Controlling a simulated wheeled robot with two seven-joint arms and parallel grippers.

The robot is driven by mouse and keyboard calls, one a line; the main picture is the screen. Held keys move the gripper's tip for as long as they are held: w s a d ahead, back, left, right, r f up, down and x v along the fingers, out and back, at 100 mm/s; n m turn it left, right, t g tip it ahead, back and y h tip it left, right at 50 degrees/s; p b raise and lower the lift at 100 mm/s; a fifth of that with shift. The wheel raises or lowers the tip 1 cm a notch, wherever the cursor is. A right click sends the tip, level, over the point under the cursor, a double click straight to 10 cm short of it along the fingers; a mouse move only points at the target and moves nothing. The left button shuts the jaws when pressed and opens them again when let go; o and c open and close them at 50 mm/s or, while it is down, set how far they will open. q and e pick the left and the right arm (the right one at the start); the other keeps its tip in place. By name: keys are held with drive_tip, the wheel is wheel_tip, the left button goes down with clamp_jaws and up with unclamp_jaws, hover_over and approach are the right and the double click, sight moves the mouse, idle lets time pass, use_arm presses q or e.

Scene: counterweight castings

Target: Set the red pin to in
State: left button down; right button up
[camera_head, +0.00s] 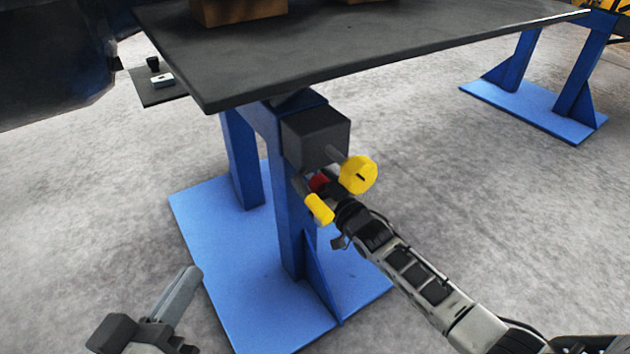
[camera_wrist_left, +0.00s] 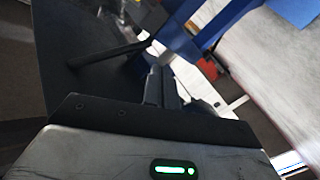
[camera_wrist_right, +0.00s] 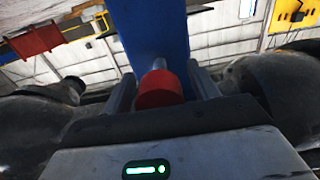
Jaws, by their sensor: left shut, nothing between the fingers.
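The red pin (camera_head: 319,182) is a small red knob under the grey box on the blue table leg, partly hidden by my right gripper. In the right wrist view the red pin (camera_wrist_right: 158,90) sits between the fingers of my right gripper (camera_wrist_right: 162,88), with narrow gaps on both sides. That gripper (camera_head: 328,187) is open around it. How far the pin is pushed in is hard to tell. My left gripper (camera_head: 188,285) is shut and empty, low at the left over the floor; its fingers also show in the left wrist view (camera_wrist_left: 162,85).
A yellow disc (camera_head: 358,174) and a yellow handle (camera_head: 320,208) flank the pin closely. The grey box (camera_head: 316,138) is above it. The dark tabletop (camera_head: 330,55) overhangs, and the blue base plate (camera_head: 250,270) lies below. Open floor (camera_head: 480,220) is at the right.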

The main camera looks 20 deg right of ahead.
use_arm(q)
drive_tip(key=shift+r, duration=0.1)
use_arm(e)
drive_tip(key=shift+s, duration=0.1)
drive_tip(key=shift+s+d+p, duration=0.15)
drive_tip(key=shift+s+p, duration=0.15)
drive_tip(key=shift+s, duration=0.1)
use_arm(q)
drive_tip(key=shift+s+a+f+m+g+y+p, duration=0.1)
drive_tip(key=shift+a+f+m+g+y+p, duration=0.8)
drive_tip(key=shift+p, duration=1.65)
use_arm(e)
drive_tip(key=v, duration=1.5)
use_arm(q)
drive_tip(key=shift+d+t, duration=0.15)
drive_tip(key=shift+t, duration=0.15)
use_arm(e)
drive_tip(key=shift+d, duration=0.1)
